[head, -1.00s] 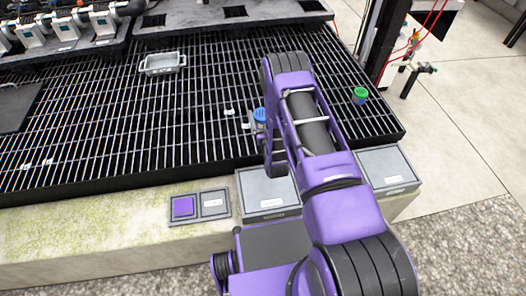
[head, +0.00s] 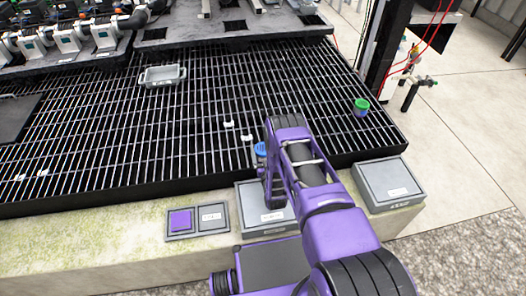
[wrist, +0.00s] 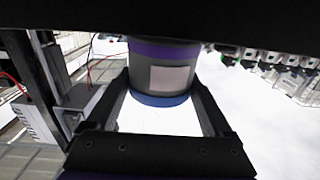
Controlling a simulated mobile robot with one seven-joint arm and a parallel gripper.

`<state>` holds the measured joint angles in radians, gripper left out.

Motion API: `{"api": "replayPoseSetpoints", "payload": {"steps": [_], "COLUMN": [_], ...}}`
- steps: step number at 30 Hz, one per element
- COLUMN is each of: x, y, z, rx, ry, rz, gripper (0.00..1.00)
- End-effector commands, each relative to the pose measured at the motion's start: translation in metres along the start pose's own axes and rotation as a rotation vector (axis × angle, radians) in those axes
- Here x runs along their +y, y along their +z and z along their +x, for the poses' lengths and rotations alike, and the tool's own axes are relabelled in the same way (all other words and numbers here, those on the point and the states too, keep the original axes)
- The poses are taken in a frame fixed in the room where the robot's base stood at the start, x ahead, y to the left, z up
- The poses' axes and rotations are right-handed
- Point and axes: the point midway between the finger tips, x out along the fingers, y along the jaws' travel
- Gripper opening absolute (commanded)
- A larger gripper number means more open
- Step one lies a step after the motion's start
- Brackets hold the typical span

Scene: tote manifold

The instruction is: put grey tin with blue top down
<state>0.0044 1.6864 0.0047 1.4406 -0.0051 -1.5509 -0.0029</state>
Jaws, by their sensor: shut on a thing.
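The grey tin with the blue top (wrist: 160,80) is between the fingers of my gripper (wrist: 160,110) in the wrist view. It has a purple band, a pale label and a blue end. My gripper is shut on it. In the head view the tin's blue top (head: 261,149) shows just left of my purple arm, over the front part of the black grating. My arm hides most of the tin and gripper there. I cannot tell whether the tin touches anything below.
A tin with a green top (head: 361,106) stands on the black grating (head: 120,150) at right. A small grey tray (head: 163,76) sits farther back. Grey labelled boxes (head: 262,217) (head: 387,184) and a panel with a purple square (head: 181,220) lie along the front ledge. Small white pieces (head: 229,124) lie on the grating.

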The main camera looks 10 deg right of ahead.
Motion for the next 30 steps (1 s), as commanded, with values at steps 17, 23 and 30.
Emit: {"api": "replayPoseSetpoints", "payload": {"steps": [17, 23, 30], "x": [0.0000, 0.0000, 0.0000], "y": [0.0016, -0.0025, -0.0015], "z": [0.0003, 0.0007, 0.0025], "rx": [0.000, 0.001, 0.001], "ry": [0.000, 0.000, 0.000], "rz": [0.000, 0.000, 0.000], "gripper": [1.00, 1.00, 1.00]}}
